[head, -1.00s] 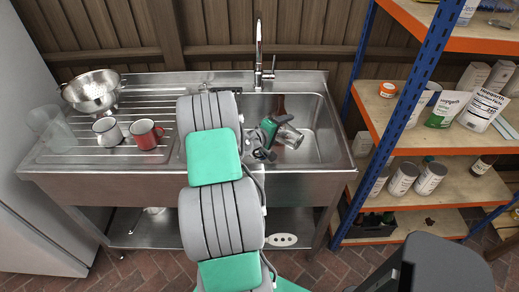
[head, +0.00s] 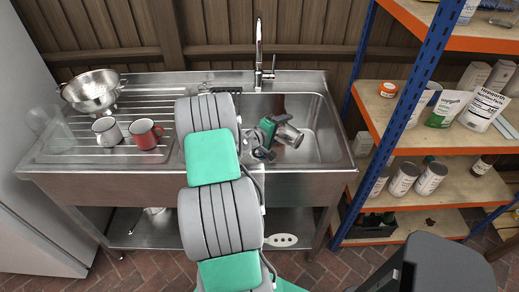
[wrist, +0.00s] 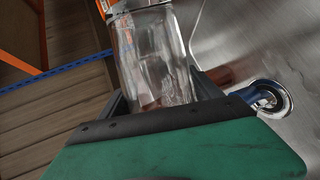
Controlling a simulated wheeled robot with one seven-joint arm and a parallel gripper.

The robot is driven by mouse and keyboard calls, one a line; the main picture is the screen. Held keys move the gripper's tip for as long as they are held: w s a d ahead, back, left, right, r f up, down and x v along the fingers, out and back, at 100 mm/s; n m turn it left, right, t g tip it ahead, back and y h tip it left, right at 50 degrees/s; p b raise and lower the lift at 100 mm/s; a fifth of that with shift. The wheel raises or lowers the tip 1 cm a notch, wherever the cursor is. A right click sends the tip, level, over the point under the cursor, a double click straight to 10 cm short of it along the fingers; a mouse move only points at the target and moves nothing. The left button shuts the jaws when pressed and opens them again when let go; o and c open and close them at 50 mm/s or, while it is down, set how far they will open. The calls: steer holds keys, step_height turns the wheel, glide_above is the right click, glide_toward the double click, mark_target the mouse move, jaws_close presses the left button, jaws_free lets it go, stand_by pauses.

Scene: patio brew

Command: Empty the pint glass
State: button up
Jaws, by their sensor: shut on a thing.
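The clear pint glass (head: 291,136) is held over the right-hand sink basin (head: 325,140), tilted well over on its side. My gripper (head: 274,132) is shut on it. In the wrist view the glass (wrist: 152,60) lies between my two fingers (wrist: 162,88). Its wall is see-through and mostly clear, with a faint reddish-brown tint low down. I cannot tell whether that is liquid or a reflection. My gripper's body hides part of the glass.
The tap (head: 259,52) stands behind the basin. A colander (head: 92,92), a white mug (head: 107,131) and a red mug (head: 146,134) stand on the drainer at left. The blue-posted shelf unit (head: 404,95) is close on the right. The drain (wrist: 268,98) shows below my gripper.

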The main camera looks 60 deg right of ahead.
steer(key=shift+n, duration=0.3)
steer(key=shift+w+d+r+n+g, duration=0.1)
steer(key=shift+w+r+n+g, duration=0.05)
steer(key=shift+r+n+g, duration=0.25)
stand_by(0.8)
